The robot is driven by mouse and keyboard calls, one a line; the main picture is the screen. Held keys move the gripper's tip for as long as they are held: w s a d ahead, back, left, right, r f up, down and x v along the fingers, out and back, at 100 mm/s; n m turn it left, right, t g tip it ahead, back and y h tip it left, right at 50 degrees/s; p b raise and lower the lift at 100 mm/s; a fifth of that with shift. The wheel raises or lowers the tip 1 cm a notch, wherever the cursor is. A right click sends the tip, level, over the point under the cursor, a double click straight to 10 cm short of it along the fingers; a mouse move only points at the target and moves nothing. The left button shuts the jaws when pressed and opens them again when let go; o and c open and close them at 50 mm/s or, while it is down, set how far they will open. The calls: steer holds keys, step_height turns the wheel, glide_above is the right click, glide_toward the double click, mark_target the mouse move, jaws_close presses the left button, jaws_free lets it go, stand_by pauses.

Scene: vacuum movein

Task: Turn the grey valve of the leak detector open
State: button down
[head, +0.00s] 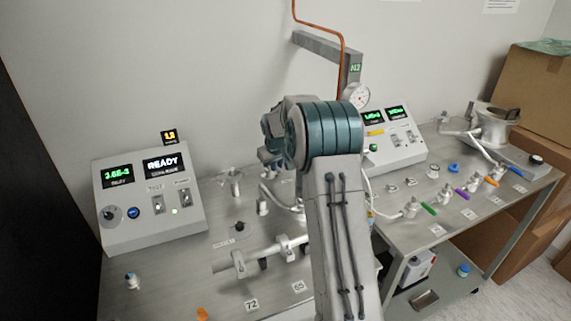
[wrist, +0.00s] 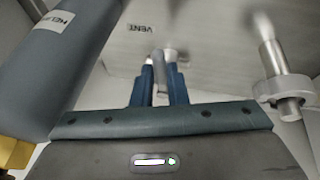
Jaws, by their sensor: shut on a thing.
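My gripper (wrist: 160,88) is shut on a small grey piece (wrist: 157,62) that stands between its two blue fingers in the wrist view; it looks like the handle of the grey valve. Its lower part is hidden by the fingers, and how far it is turned cannot be told. In the head view my arm covers the gripper and the valve. The leak detector's panel (head: 150,210) stands at the left of the head view with green digits and a "READY" screen. A "VENT" label (wrist: 142,28) lies on the metal surface just beyond the fingers.
In the wrist view a blue-grey helium cylinder (wrist: 70,60) is close on the left and a metal pipe fitting (wrist: 280,75) on the right. In the head view a horizontal metal pipe (head: 262,254) lies left of my arm. A second bench (head: 500,205) with coloured-handled valves stands right.

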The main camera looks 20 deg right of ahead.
steer(key=shift+d, duration=0.15)
steer(key=c, duration=1.4)
jaws_free()
steer(key=shift+c, duration=0.2)
steer(key=b+v, duration=0.2)
steer(key=v, duration=1.1)
steer(key=shift+s+r, duration=0.15)
steer(key=shift+r, duration=0.2)
